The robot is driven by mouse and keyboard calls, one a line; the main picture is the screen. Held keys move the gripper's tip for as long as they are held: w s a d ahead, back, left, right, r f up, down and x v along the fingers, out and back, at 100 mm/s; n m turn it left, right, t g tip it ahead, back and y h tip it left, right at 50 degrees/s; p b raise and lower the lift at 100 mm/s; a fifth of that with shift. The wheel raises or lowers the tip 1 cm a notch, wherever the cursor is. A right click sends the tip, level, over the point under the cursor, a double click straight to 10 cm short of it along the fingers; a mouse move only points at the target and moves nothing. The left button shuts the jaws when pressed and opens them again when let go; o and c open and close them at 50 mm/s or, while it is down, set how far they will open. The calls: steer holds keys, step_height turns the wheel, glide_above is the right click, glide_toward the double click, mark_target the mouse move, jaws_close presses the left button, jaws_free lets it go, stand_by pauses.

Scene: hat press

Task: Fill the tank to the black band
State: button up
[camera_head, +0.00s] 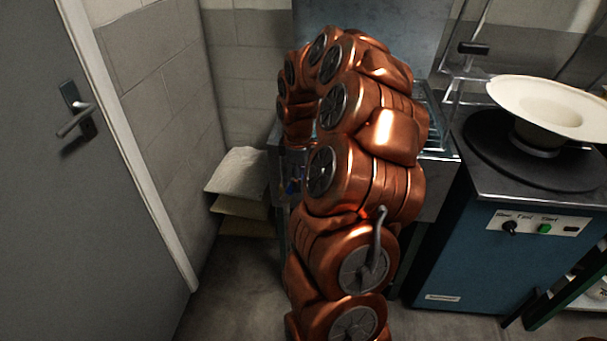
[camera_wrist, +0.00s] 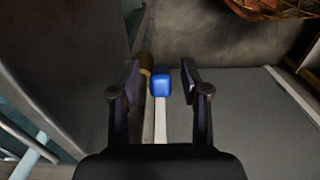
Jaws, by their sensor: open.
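My gripper (camera_wrist: 161,88) is open in the wrist view, with its two dark fingers apart. A blue handle or knob (camera_wrist: 160,83) shows between the fingers, with gaps on both sides. A brass-coloured fitting (camera_wrist: 146,66) is just behind and left of it. In the head view a small blue spot (camera_head: 293,187), perhaps the same handle, shows beside a steel unit (camera_head: 436,98). My copper arm hides most of that unit and my gripper there. I cannot make out a water level or a black band in either view.
A blue cabinet (camera_head: 440,247) with a knob and green button stands at right. A cream hat (camera_head: 552,106) is above its round black plate (camera_head: 490,150). Pale stacked sacks (camera_head: 238,172) sit by the wall. A grey door (camera_head: 60,220) is at left. Floor is clear between.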

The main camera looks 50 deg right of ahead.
steer(key=shift+c, duration=0.3)
jaws_close()
stand_by(0.3)
